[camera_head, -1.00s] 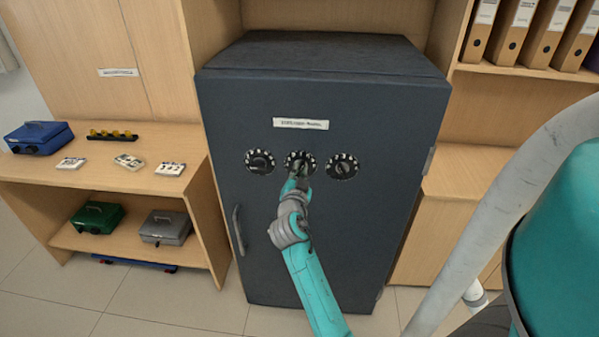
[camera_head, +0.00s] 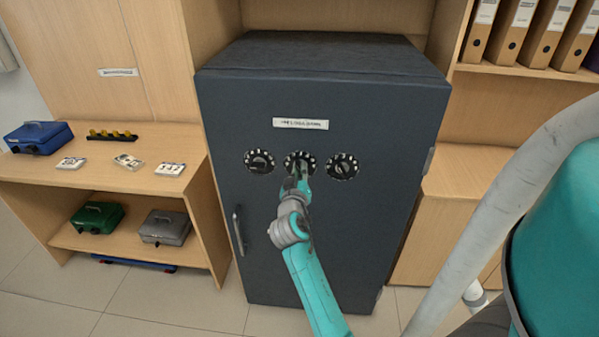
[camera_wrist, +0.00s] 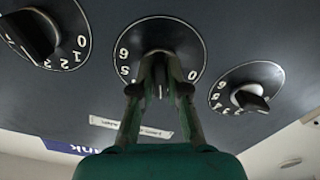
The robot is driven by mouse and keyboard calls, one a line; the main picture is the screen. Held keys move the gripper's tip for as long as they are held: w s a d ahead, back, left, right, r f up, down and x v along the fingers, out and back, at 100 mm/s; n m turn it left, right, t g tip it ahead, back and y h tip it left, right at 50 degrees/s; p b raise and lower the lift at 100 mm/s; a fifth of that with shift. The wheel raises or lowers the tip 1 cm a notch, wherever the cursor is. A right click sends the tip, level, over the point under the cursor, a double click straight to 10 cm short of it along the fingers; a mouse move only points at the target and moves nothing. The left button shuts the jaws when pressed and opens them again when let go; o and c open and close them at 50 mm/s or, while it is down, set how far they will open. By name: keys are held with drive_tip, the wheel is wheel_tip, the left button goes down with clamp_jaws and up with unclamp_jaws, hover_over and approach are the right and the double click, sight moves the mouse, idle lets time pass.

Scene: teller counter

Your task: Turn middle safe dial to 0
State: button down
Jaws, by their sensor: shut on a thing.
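The dark grey safe (camera_head: 265,235) has three black dials with white numbers in a row on its door. The middle dial (camera_head: 300,154) is partly hidden by my gripper (camera_head: 299,178) in the head view. In the wrist view, my gripper (camera_wrist: 160,88) is shut on the knob of the middle dial (camera_wrist: 165,27). The numbers 6 and 5 show to the left of the knob there, and 0 shows to its lower right. A white mark shows between my fingertips. The other numbers on this dial are hidden or unclear.
The left dial (camera_head: 259,155) and right dial (camera_head: 342,158) sit close on either side. A door handle (camera_head: 238,230) is at the safe's left. A wooden shelf unit (camera_head: 95,180) with cash boxes stands left, and binders (camera_head: 520,30) stand upper right.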

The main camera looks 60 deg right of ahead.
drive_tip(key=n, duration=1.3)
drive_tip(key=shift+n, duration=0.4)
drive_tip(key=c, duration=1.2)
unclamp_jaws()
drive_tip(key=shift+o, duration=0.2)
drive_tip(key=v, duration=1.2)
drive_tip(key=shift+a+f, duration=0.1)
drive_tip(key=shift+f, duration=0.05)
